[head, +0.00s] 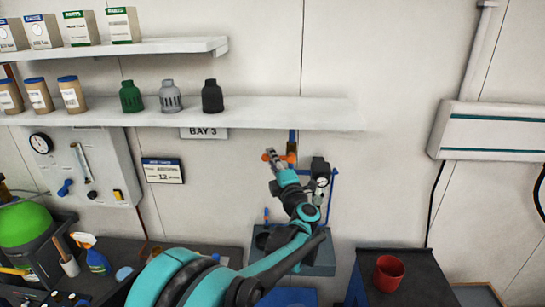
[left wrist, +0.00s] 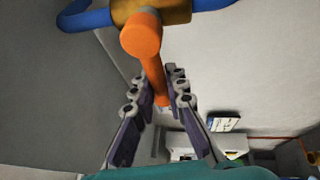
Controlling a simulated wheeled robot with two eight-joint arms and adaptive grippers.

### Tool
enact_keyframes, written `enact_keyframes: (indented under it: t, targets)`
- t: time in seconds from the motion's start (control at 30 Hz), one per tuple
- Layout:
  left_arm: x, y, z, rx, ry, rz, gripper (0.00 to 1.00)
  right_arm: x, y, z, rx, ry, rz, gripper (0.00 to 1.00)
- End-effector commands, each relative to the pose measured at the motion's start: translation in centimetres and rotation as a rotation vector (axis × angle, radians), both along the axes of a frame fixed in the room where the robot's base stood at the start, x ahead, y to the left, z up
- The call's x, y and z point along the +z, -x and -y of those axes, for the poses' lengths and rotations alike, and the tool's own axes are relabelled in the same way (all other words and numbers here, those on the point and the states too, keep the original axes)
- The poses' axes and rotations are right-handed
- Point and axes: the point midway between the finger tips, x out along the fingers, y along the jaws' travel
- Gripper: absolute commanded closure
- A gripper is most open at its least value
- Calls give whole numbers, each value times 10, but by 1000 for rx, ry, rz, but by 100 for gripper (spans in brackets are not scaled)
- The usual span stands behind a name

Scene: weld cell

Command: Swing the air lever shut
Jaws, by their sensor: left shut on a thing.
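The air lever is an orange bar on a brass valve body (left wrist: 165,12) with blue pipe on both sides, seen at the top of the left wrist view. The orange lever (left wrist: 142,40) runs from its thick rounded end down between my left fingers. My left gripper (left wrist: 158,86) is shut on the lever, with one finger on each side. In the head view, my left gripper (head: 277,160) is at the wall below the shelf, and orange parts of the lever (head: 291,158) show around it. The gripper hides part of the lever and valve. My right gripper is not in view.
A pressure gauge (head: 322,182) and blue pipe (head: 333,190) are close to the right of my left gripper. The lower shelf (head: 270,112) runs above it. A red cup (head: 388,272) stands on a dark cabinet at right.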

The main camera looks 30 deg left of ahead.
Motion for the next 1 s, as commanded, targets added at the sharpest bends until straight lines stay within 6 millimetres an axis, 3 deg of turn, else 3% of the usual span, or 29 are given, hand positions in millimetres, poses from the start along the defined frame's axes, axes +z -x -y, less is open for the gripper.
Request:
enact_keyframes:
  t: [0.53, 0.57, 0.6, 0.63, 1.0]
  targets:
    - [-3, 3, -2, 8, 25, 12, 100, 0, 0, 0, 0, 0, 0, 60]
    - [-3, 3, -3, 8, 25, 12, 79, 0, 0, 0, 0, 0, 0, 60]
    - [-3, 3, -3, 8, 25, 12, 69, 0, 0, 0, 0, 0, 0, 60]
    - [-3, 3, -3, 8, 25, 11, 65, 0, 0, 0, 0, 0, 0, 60]
    - [-3, 4, 3, 3, 21, 11, 65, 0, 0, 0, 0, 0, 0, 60]
